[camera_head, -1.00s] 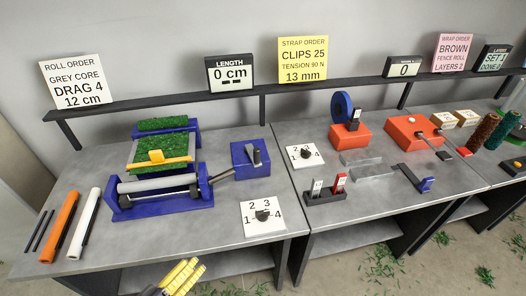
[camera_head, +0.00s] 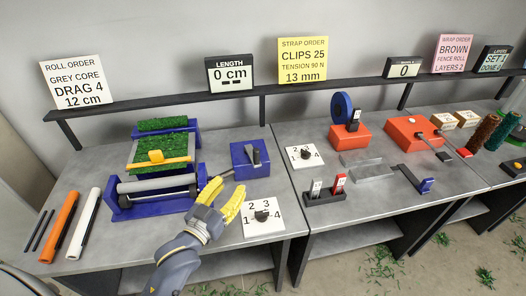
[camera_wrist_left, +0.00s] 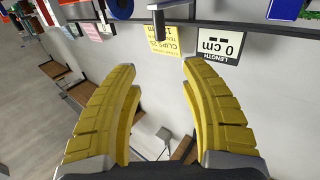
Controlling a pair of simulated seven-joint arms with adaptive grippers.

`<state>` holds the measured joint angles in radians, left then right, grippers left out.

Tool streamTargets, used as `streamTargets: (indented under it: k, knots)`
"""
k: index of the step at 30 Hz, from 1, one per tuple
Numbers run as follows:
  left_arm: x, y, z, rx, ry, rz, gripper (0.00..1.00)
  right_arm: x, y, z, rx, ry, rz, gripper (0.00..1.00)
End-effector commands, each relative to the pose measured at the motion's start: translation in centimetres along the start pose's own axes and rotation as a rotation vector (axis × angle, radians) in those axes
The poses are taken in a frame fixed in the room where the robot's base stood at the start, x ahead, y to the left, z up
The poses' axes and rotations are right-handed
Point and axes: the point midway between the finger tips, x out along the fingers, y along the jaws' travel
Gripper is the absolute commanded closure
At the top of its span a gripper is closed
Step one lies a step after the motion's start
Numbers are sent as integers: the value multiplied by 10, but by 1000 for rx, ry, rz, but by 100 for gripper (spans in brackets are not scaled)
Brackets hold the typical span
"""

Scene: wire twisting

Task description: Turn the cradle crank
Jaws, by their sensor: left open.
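The blue cradle (camera_head: 160,204) with its grey roller stands on the left table. Its crank (camera_head: 222,175) sticks out at the cradle's right side, partly hidden behind my gripper's fingertips. My left gripper (camera_head: 226,188) has yellow fingers and is open and empty, just in front of the crank in the head view. In the left wrist view, a grey crank arm with a dark grip (camera_wrist_left: 160,24) shows beyond the gap between the open fingers (camera_wrist_left: 158,85), apart from them. My right gripper is not in view.
A blue block with a lever (camera_head: 250,160) stands close right of the crank. A white dial plate (camera_head: 264,216) lies right of my gripper. Orange and white rods (camera_head: 70,225) lie at the left.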

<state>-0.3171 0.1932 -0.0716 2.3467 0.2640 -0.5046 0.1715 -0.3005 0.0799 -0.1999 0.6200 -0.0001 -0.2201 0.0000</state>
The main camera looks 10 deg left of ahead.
Motion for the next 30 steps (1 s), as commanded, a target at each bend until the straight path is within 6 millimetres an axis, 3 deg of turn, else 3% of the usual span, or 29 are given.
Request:
streamTargets:
  k: [8, 24, 30]
  knots:
    - [29, -1, -1, 7, 2, -4, 56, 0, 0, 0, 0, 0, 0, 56]
    - [124, -1, -1, 6, 1, -3, 56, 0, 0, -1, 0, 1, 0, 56]
    - [151, -1, -1, 5, 1, -3, 56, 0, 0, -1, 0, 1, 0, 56]
